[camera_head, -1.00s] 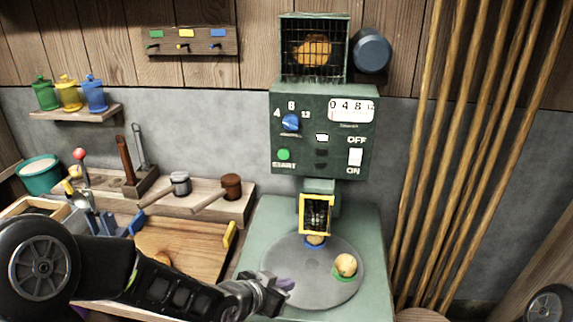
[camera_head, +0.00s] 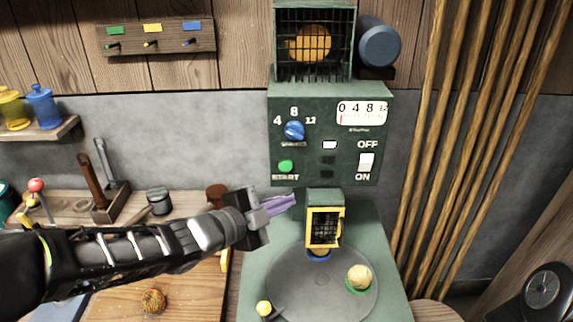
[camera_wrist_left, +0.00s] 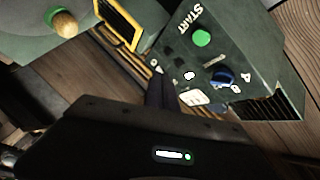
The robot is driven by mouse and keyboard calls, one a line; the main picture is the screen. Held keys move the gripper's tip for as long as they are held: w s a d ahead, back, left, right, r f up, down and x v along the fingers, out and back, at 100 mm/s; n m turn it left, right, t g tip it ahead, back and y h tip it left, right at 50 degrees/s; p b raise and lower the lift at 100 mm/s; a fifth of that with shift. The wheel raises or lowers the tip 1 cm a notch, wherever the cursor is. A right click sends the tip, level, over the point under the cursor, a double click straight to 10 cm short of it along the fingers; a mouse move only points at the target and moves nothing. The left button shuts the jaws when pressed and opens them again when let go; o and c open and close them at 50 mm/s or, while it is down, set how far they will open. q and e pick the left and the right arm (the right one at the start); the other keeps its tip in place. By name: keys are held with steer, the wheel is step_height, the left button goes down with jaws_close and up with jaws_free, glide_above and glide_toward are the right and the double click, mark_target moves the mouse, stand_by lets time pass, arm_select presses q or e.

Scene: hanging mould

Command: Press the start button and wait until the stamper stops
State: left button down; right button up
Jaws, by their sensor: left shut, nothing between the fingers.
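The green start button (camera_head: 285,167) is on the lower left of the dark green control panel (camera_head: 330,100). It also shows in the left wrist view (camera_wrist_left: 202,38). My left gripper (camera_head: 292,202) is shut and empty. In the head view its purple-grey fingertips are a little below the START label, apart from the button. The stamper with a yellow-framed grille (camera_head: 324,227) stands below the panel, over the grey round turntable (camera_head: 300,275). A pale round piece (camera_head: 359,277) in a green ring sits on the turntable's right side. My right gripper is not in view.
A blue dial (camera_head: 294,130), a white gauge (camera_head: 361,113) and a white OFF/ON switch (camera_head: 366,163) are on the panel. A yellow-knobbed lever (camera_head: 264,308) is at the turntable's front. Wooden poles (camera_head: 470,130) lean on the right. Wooden tools stand left.

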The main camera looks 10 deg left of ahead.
mark_target(286, 166)
arm_select(q)
steer(key=shift+w+a+f, duration=0.1)
steer(key=shift+w+a, duration=0.1)
steer(key=shift+a, duration=0.05)
steer(key=shift+w, duration=0.15)
steer(key=w+a+p, duration=0.2)
steer(key=w, duration=0.6)
steer(key=shift+w+a, duration=0.1)
steer(key=shift+w, duration=0.05)
stand_by(1.9)
steer(key=shift+w, duration=0.35)
steer(key=shift+w+a, duration=0.2)
steer(key=shift+w, duration=0.2)
stand_by(0.7)
steer(key=shift+s, duration=0.15)
steer(key=shift+s+d, duration=0.25)
steer(key=shift+s, duration=0.45)
